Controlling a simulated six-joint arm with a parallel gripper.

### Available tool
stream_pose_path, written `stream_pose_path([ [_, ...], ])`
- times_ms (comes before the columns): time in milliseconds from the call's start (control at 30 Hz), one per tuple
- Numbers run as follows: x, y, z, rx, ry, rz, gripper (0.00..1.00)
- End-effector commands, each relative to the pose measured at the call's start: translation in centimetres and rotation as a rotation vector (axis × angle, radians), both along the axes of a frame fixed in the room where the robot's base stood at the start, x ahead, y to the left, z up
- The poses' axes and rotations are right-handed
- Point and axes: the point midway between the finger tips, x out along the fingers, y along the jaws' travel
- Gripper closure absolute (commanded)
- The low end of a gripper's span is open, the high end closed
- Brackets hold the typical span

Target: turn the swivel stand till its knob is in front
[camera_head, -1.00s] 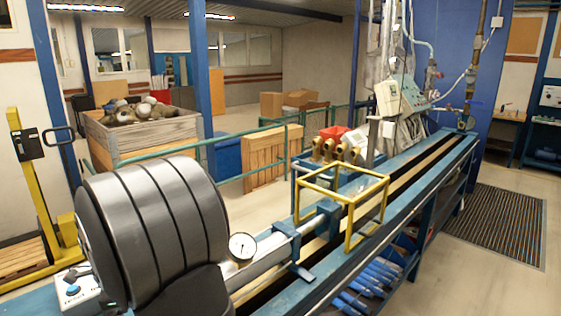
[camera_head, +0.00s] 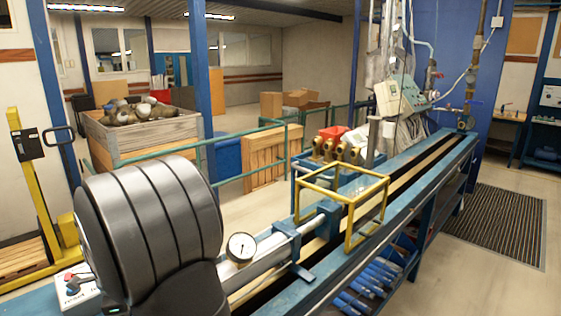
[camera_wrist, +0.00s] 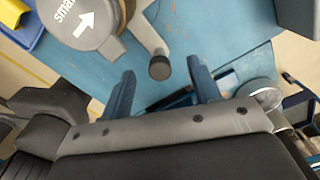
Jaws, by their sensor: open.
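In the wrist view, the swivel stand shows as a grey round head (camera_wrist: 82,20) with a white arrow and partly cut-off lettering, over a blue surface. A grey arm (camera_wrist: 147,35) reaches from it toward my gripper and ends in a dark round knob (camera_wrist: 160,67). My gripper (camera_wrist: 161,69) is open, with one blue finger on each side of the knob in the picture. Neither finger visibly touches it. I cannot tell whether the fingertips are level with it. My gripper and the stand cannot be made out in the head view.
A white box (camera_head: 78,292) with a red part on top stands at lower left. A yellow frame (camera_head: 351,226) and a round gauge (camera_head: 241,247) stand along the blue bench (camera_head: 424,181). A yellow-and-blue bin (camera_wrist: 14,20) sits at the wrist view's upper left.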

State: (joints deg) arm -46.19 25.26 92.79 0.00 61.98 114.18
Motion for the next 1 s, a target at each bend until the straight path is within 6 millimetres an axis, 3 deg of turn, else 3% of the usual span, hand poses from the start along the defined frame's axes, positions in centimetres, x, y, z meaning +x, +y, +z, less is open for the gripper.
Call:
stream_pose_path([
  [1000,-2.2,-1.5,0.0,0.001,-0.001,0.001,0.44],
])
